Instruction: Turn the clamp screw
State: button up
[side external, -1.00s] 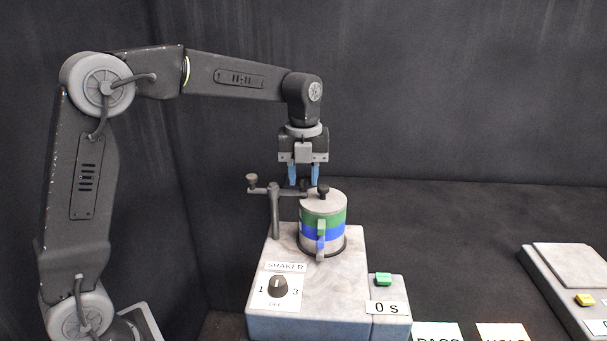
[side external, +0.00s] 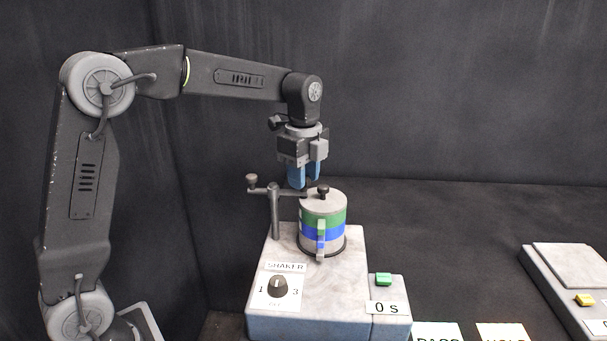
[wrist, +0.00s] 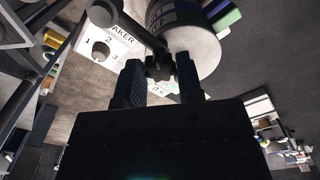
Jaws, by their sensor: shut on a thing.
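My gripper (side external: 303,184) points straight down above the left part of the sieve stack (side external: 324,219), its blue fingers close together. In the wrist view the fingers (wrist: 160,82) are shut on a dark lobed knob, the head of the clamp screw (wrist: 158,66). In the side view the fingers mostly hide that head. The clamp's crossbar (side external: 265,191) runs from a post (side external: 275,215) toward the fingers. The stack has a grey lid and green and blue bands, and stands upright on the shaker (side external: 310,293).
The shaker dial (side external: 278,286) and green button (side external: 383,279) are in front, with a display reading 0 s. A grey device (side external: 570,275) stands far right.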

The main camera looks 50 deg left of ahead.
jog(key=n, duration=0.5)
jog(key=shift+n, duration=0.3)
jog(key=n, duration=0.4)
jog(key=shift+n, duration=0.3)
jog(key=n, duration=0.4)
jog(key=shift+r, duration=0.1)
jog(key=n, duration=0.4)
jog(key=shift+n, duration=0.3)
jog(key=o, duration=0.9)
notch_tip(320, 180, up, 14)
jog(key=shift+f, duration=0.15)
